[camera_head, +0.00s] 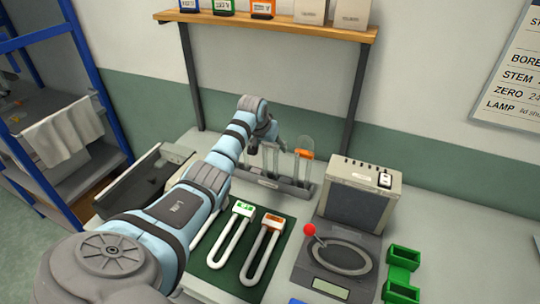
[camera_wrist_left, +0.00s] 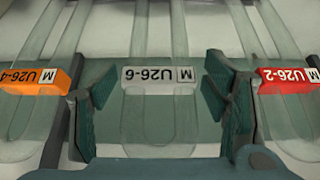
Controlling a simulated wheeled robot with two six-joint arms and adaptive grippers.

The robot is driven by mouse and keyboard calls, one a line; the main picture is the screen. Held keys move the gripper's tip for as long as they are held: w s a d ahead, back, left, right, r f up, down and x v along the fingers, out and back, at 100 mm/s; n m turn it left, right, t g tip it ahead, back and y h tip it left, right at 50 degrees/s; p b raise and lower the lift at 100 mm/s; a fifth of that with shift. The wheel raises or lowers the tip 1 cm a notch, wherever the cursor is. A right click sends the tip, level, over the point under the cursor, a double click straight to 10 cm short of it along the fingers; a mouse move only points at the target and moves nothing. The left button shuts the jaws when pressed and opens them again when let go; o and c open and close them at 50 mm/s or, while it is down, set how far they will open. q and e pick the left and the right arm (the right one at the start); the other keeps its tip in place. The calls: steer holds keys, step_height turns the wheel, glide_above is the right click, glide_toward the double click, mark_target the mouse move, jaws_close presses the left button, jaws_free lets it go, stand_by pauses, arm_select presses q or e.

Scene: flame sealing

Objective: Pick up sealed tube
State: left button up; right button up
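In the head view, a grey rack (camera_head: 266,183) holding upright clear tubes stands at the back of the bench. One tube has an orange band (camera_head: 304,154). My left gripper (camera_head: 266,146) is over the rack's left part. Neighbouring tubes carry an orange label U26-4 (camera_wrist_left: 30,79) at left and a red label U26-2 (camera_wrist_left: 288,79) at right. Finger contact and which tube is sealed cannot be told. My right gripper is out of view.
Right are a grey box (camera_head: 358,198), a device with a red knob (camera_head: 309,230) and green blocks (camera_head: 402,257). A wooden shelf (camera_head: 270,23) hangs above.

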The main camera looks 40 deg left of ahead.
arm_select(q)
steer(key=c, duration=1)
